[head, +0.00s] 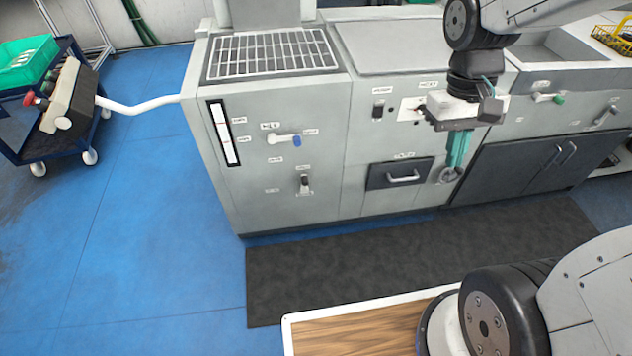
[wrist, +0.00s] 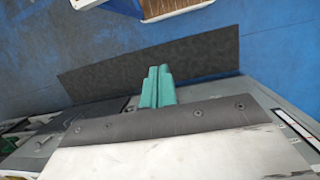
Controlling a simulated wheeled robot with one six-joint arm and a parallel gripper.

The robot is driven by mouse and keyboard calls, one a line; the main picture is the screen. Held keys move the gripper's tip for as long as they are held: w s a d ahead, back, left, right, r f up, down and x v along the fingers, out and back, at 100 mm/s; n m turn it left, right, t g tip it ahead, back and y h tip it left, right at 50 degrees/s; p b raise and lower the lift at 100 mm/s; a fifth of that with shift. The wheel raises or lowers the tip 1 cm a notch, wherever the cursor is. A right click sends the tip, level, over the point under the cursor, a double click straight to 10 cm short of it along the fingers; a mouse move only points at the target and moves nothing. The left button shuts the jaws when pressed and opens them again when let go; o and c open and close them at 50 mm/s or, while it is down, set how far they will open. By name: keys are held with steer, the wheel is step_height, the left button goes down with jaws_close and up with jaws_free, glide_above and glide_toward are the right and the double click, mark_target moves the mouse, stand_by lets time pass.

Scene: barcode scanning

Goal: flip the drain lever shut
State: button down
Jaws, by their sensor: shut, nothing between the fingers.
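Several levers show on the cabinet front in the head view, and their labels are too small to read, so I cannot tell which is the drain lever. One lever with a blue tip (head: 285,139) lies level on the left panel. A dark-handled lever (head: 304,184) stands upright below it. A green-tipped lever (head: 548,98) lies level on the right unit, with another lever (head: 606,116) beside it, tilted. My gripper (head: 456,164) points down in front of the middle panel, right of the blue-tipped lever. Its teal fingers are together and empty, also in the wrist view (wrist: 157,85).
A dark drawer (head: 401,173) with a handle is left of my gripper. A black switch (head: 377,109) is above it. A dark mat (head: 400,247) lies along the cabinet's foot. A cart (head: 75,120) stands far left.

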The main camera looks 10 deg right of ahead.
steer(key=w+d+f+t, duration=0.1)
steer(key=w+d+f, duration=0.1)
steer(key=w+f, duration=0.7)
steer(key=w+d+f+m+t, duration=0.1)
steer(key=w+d+f, duration=0.3)
steer(key=f, duration=0.8)
steer(key=w+d+f+t, duration=0.1)
steer(key=w+f, duration=0.7)
steer(key=f, duration=0.3)
steer(key=w+a+f+m+t+y, duration=0.1)
steer(key=w+a+f+t, duration=0.1)
steer(key=f, duration=0.7)
steer(key=w+a+f+t+y, duration=0.2)
steer(key=w+f, duration=0.1)
steer(key=f, duration=0.7)
steer(key=w+a+f+m+t+y, duration=0.2)
steer(key=a+f+t+y, duration=0.25)
steer(key=a, duration=0.25)
steer(key=w+a+r+m+t+y, duration=0.2)
steer(key=w+a+r+y, duration=0.1)
steer(key=r, duration=0.5)
steer(key=shift+w+r+y, duration=0.15)
steer(key=shift+w+y, duration=0.1)
steer(key=shift+y, duration=0.2)
